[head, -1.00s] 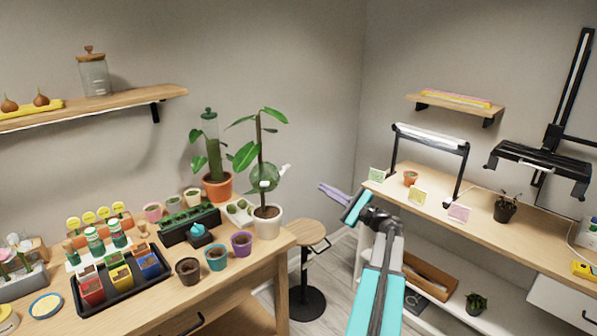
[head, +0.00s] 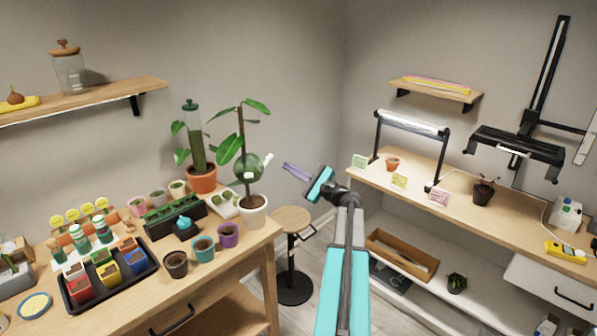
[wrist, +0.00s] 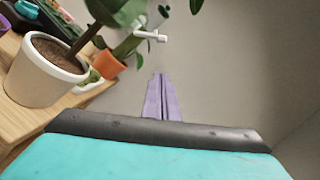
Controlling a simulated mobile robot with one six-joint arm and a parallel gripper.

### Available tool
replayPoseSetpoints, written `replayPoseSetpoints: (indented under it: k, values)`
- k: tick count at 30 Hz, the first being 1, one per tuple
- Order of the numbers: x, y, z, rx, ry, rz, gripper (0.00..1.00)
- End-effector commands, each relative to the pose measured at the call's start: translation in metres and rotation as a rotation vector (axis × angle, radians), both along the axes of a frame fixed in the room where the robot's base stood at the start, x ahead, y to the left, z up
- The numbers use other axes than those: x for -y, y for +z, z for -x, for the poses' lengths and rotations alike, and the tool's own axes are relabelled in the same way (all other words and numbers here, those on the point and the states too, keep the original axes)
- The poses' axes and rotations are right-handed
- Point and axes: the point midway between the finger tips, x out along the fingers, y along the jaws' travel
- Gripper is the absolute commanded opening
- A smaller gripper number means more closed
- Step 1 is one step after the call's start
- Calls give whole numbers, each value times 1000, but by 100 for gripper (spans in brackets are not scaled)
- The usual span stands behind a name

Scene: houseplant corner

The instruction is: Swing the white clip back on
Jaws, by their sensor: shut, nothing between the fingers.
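The white clip (head: 268,155) sticks out to the right from a round green pod (head: 247,168) on the stem of a tall leafy plant. In the wrist view the clip (wrist: 152,36) is a small white bar with a knob, above and a little left of my fingertips. The plant stands in a white pot (head: 254,212) at the table's right corner; the pot also shows at left in the wrist view (wrist: 45,68). My gripper (head: 288,167) has purple fingers, shut and empty, pointing toward the clip. In the wrist view the fingertips (wrist: 160,78) look apart from it.
A wooden stool (head: 290,220) stands below, between the plant table (head: 120,296) and the right workbench (head: 425,192). A terracotta pot (head: 202,179) with a climbing plant stands behind the white pot. Leaves hang close left of the clip. The air right of the clip is clear.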

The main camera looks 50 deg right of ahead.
Motion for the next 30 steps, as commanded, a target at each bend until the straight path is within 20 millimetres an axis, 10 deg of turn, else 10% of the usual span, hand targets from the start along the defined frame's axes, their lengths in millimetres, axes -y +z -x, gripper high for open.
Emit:
replayPoseSetpoints:
  k: [30]
  values:
    - [-29,34,-20,0,1,0,0]
